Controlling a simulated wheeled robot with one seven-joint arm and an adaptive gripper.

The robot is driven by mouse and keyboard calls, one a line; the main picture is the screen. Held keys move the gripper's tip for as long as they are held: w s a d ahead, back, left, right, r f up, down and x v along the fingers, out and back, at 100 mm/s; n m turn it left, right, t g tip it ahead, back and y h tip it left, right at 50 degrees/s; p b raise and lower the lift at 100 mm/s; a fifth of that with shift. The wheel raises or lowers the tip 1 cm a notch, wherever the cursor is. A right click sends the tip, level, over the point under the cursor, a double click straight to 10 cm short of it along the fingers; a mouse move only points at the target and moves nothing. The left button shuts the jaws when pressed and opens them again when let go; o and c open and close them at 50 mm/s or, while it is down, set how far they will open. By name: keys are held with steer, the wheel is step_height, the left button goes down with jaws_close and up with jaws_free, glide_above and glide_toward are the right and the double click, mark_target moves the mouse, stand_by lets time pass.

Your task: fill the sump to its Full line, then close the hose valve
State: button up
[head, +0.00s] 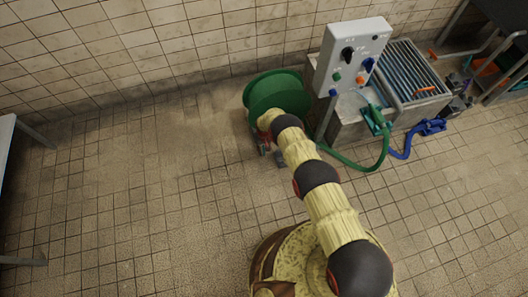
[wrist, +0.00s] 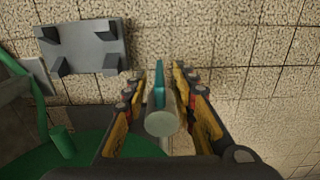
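My gripper (wrist: 160,75) is open in the wrist view. Its fingers stand either side of a narrow teal lever on a pale grey round body (wrist: 162,124), with a gap on both sides. This looks like the hose valve, but I cannot be sure. In the head view my gripper (head: 268,147) is low beside the green reel (head: 276,88), mostly hidden by my arm. A green hose (head: 365,168) loops to a green fitting (head: 376,119) at the sump (head: 345,130). The sump's level and Full line cannot be made out.
A grey control panel (head: 352,48) with knobs stands before a blue-barred grate (head: 408,72). A blue hose (head: 408,148) lies on the right. A grey footed plate (wrist: 82,46) is near my gripper. Floor at left is clear up to a bench (head: 8,135).

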steer(key=shift+f, duration=0.5)
jaws_close()
